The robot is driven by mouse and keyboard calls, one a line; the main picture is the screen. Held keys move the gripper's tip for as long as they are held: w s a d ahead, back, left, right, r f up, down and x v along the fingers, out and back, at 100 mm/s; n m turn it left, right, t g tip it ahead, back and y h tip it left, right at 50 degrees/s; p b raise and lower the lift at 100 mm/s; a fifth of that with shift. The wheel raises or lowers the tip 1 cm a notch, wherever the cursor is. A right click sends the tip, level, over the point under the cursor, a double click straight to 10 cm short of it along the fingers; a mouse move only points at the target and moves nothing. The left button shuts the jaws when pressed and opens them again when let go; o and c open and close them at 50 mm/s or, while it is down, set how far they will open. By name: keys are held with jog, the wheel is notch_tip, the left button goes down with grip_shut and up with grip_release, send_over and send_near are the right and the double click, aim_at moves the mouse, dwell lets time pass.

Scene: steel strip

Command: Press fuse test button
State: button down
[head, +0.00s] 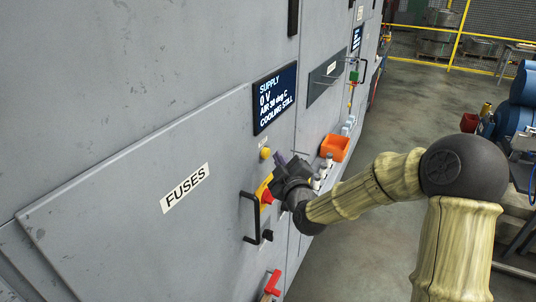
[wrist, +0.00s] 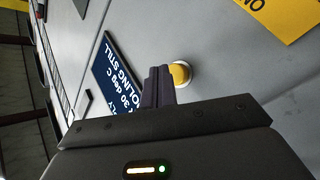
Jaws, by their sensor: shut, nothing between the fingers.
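A round yellow button (head: 265,153) is on the grey cabinet front, below the dark display and right of the "FUSES" label (head: 185,188). It also shows in the wrist view (wrist: 181,73), partly hidden behind my fingertips. My gripper (head: 281,161) is shut and empty, its dark fingers pointing at the panel just right of the button in the head view. In the wrist view the closed fingers (wrist: 158,86) overlap the button's left edge. I cannot tell whether they touch it.
The display (head: 275,98) reads "SUPPLY 0 V, AIR 30 deg C, COOLING STILL". A black handle (head: 248,218), a yellow plate with a red switch (head: 266,194) and a lower red handle (head: 272,281) are nearby.

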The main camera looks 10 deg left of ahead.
jog(key=shift+a+f, duration=0.1)
jog(key=shift+a, duration=0.05)
jog(key=shift+w+a+b, duration=0.15)
jog(key=shift+a+b, duration=0.15)
jog(key=shift+b, duration=0.15)
jog(key=shift+w+a+b, duration=0.2)
jog(key=shift+a+b, duration=0.2)
jog(key=shift+a, duration=0.15)
dwell(1.2)
dwell(0.3)
jog(key=shift+s+d+b, duration=0.2)
jog(key=shift+d, duration=0.3)
jog(key=shift+s+d+b, duration=0.15)
jog(key=shift+d, duration=0.3)
jog(key=d, duration=0.1)
jog(key=s+d, duration=0.1)
jog(key=d, duration=0.1)
jog(key=d+b, duration=0.1)
jog(key=shift+s+d, duration=0.35)
dwell(0.4)
